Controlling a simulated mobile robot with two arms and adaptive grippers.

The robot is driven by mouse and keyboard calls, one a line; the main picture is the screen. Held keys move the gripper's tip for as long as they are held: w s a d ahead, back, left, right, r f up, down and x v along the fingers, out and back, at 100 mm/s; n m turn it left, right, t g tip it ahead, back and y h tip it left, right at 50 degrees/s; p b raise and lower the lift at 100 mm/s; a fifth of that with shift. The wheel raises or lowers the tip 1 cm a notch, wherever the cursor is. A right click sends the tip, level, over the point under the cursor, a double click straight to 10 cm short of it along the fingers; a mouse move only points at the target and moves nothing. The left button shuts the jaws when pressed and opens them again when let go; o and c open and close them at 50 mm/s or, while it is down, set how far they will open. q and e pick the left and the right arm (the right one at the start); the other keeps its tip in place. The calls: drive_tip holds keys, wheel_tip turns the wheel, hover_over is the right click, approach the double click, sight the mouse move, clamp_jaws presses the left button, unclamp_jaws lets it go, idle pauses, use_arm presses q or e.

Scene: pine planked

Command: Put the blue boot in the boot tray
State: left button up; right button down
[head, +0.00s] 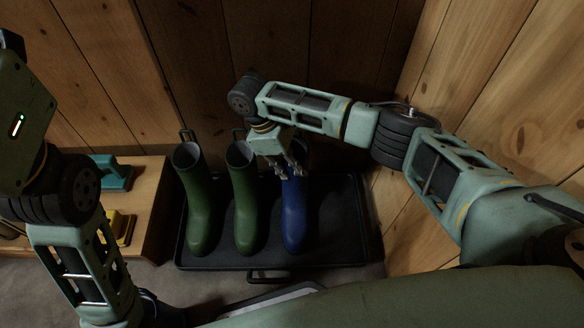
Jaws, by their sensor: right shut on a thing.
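The blue boot (294,215) stands upright in the black boot tray (338,222), to the right of two green boots. My right gripper (287,172) is at the top of the blue boot's shaft, shut on it. The gripper and wrist partly hide the boot's upper opening. The boot's sole appears to be on the tray floor, though I cannot tell whether it bears fully on it. My left arm is at the left edge, and its gripper is not in view.
Two green boots, one at the left (197,205) and one in the middle (243,200), stand in the tray. A wooden bench (150,200) at the left holds a teal brush-like item (113,172) and a yellow one (120,227). Plank walls close in behind and right.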

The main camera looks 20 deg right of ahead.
drive_tip(key=shift+f, duration=0.45)
idle(0.4)
drive_tip(key=c, duration=1.8)
unclamp_jaws()
drive_tip(key=shift+o, duration=0.2)
drive_tip(key=v, duration=1.2)
drive_tip(key=shift+s, duration=0.1)
